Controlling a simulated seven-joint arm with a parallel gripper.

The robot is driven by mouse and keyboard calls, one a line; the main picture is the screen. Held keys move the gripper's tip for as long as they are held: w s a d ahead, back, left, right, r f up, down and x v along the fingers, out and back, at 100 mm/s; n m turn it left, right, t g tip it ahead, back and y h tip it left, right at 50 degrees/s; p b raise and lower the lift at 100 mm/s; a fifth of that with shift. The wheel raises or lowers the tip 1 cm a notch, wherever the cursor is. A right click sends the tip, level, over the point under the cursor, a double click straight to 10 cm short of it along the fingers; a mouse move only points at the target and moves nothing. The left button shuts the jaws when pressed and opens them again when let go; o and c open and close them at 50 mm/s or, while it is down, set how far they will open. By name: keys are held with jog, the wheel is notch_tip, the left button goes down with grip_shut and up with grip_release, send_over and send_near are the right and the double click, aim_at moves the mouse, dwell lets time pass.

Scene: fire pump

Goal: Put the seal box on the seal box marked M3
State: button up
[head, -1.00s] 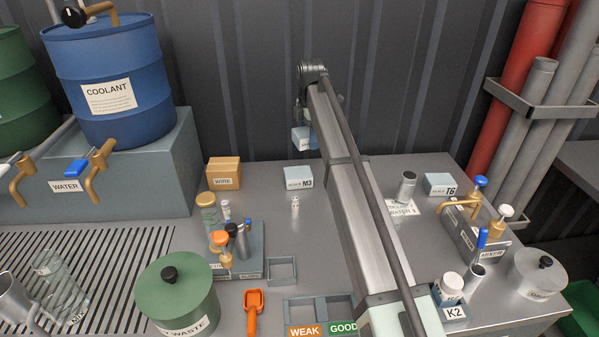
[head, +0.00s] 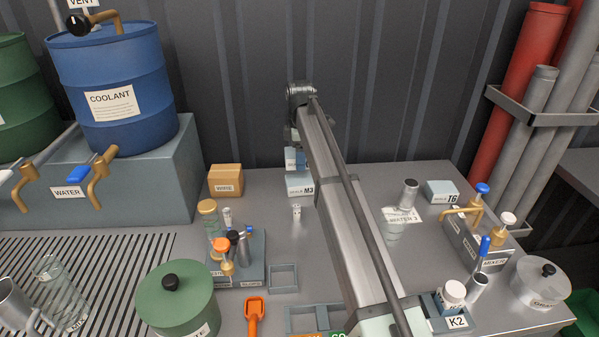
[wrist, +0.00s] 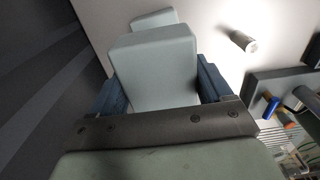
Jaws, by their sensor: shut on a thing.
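The held seal box is a pale blue-grey box (wrist: 155,62), gripped between the two blue fingers of my gripper (wrist: 153,88) in the wrist view. In the head view it shows partly behind my arm (head: 298,160), just above the seal box marked M3 (head: 300,186). The M3 box rests on the bench near the back wall; its top shows beyond the held box in the wrist view (wrist: 153,18). The two look very close; I cannot tell whether they touch. My gripper is largely hidden by the arm in the head view.
An orange-brown wire box (head: 226,181) stands left of M3. The ribbed wall is close behind.

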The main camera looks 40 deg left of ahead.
aim_at(300, 179)
jog(key=shift+f, duration=2.9)
jog(key=shift+f, duration=0.1)
jog(key=o, duration=1)
jog(key=shift+o, duration=0.2)
notch_tip(300, 179, up, 12)
jog(key=shift+r, duration=0.1)
